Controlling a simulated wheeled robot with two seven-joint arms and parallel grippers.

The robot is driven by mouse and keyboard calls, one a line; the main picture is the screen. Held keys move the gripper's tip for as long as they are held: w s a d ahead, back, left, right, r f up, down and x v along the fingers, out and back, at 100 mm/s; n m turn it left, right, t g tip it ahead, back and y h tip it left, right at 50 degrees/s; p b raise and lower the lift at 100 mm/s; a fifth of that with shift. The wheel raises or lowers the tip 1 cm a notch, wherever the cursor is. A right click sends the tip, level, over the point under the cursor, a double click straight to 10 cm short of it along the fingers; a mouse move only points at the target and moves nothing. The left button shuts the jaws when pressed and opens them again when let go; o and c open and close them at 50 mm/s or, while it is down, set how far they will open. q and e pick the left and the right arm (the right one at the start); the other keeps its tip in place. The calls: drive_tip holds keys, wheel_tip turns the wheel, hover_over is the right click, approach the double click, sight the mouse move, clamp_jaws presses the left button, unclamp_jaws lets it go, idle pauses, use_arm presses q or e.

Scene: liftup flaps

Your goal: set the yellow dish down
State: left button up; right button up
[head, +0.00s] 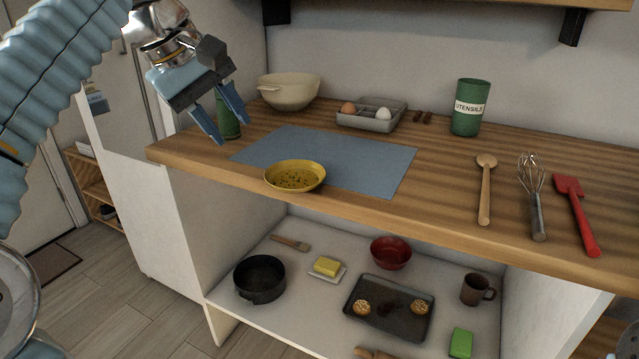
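The yellow dish (295,176) is a shallow, speckled bowl. In the head view it appears upright at the front edge of the blue mat (345,160), close to the counter's front edge. No gripper touches it. My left gripper (230,132) is to the left of the dish and higher up, with its two blue fingers apart. A green container (229,121) shows between and behind the fingers, partly hidden by them; I cannot tell whether they touch it. My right gripper is not in view.
On the wooden counter (440,165) stand a cream bowl (290,92), a grey egg tray (364,122) and a green utensils pot (468,108). A spoon, whisk and red spatula (578,215) lie at right. The shelf below holds a pan, bowl and baking tray. The mat's middle is clear.

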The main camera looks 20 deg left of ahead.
use_arm(q)
drive_tip(key=n, duration=0.1)
drive_tip(key=b, duration=0.3)
approach(271, 183)
wheel_tip(271, 183, down, 2)
drive_tip(key=shift+n, duration=0.3)
drive_tip(key=x, duration=0.6)
drive_tip(key=shift+w+d+b, duration=0.25)
drive_tip(key=shift+w+b, duration=0.15)
drive_tip(key=shift+w, duration=0.1)
clamp_jaws()
